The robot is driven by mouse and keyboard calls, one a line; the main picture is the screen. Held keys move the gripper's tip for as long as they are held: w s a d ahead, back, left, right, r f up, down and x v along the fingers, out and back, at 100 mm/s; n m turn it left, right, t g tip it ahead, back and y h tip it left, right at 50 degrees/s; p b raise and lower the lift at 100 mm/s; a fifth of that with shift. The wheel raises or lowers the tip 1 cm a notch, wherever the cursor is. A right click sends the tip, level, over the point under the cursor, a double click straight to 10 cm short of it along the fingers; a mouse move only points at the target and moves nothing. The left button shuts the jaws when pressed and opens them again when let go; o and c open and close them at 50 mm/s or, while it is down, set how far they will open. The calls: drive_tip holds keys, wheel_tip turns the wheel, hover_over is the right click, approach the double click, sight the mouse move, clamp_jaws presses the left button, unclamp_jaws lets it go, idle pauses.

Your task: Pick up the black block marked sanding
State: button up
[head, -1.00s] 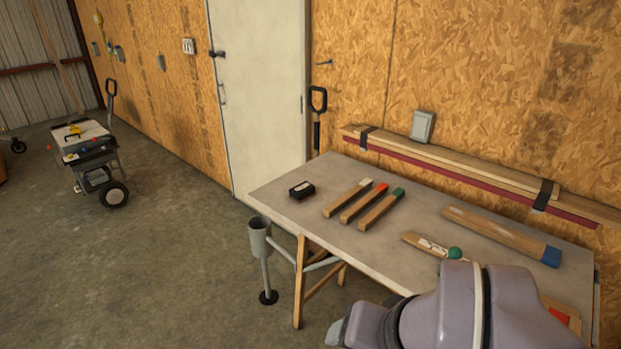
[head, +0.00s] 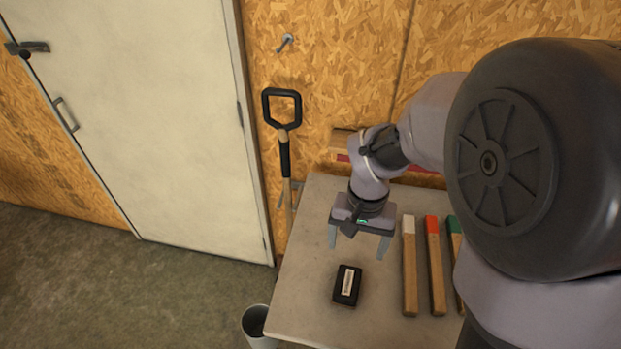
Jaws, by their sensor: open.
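The black block (head: 337,292) lies on the left part of the grey table (head: 299,262). It has a pale label on its top, but the lettering is too small to read. My gripper (head: 357,250) is open and empty, its two fingers pointing down. It hangs over the table, just beyond the block in the picture. The fingers appear apart from the block. The block is in full view, with nothing in front of it.
Several wooden sticks with white (head: 409,270), red (head: 435,270) and green (head: 454,240) ends lie right of the block, partly behind my arm. A grey cup-like holder (head: 256,324) stands by the table's left edge. A black-handled tool (head: 284,150) leans at the wall beside the white door (head: 160,110).

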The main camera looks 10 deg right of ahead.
drive_tip(key=b, duration=0.5)
approach(348, 282)
drive_tip(key=f, duration=0.5)
drive_tip(key=shift+s+d+f, duration=0.15)
drive_tip(key=shift+s+d, duration=0.05)
drive_tip(key=shift+d, duration=0.2)
drive_tip(key=f+b, duration=0.1)
drive_tip(key=f, duration=0.2)
drive_tip(key=f+b, duration=0.1)
drive_tip(key=f, duration=0.1)
drive_tip(key=shift+w+a+f+b, duration=0.1)
drive_tip(key=shift+w+a+b, duration=0.1)
drive_tip(key=shift+a+b, duration=0.2)
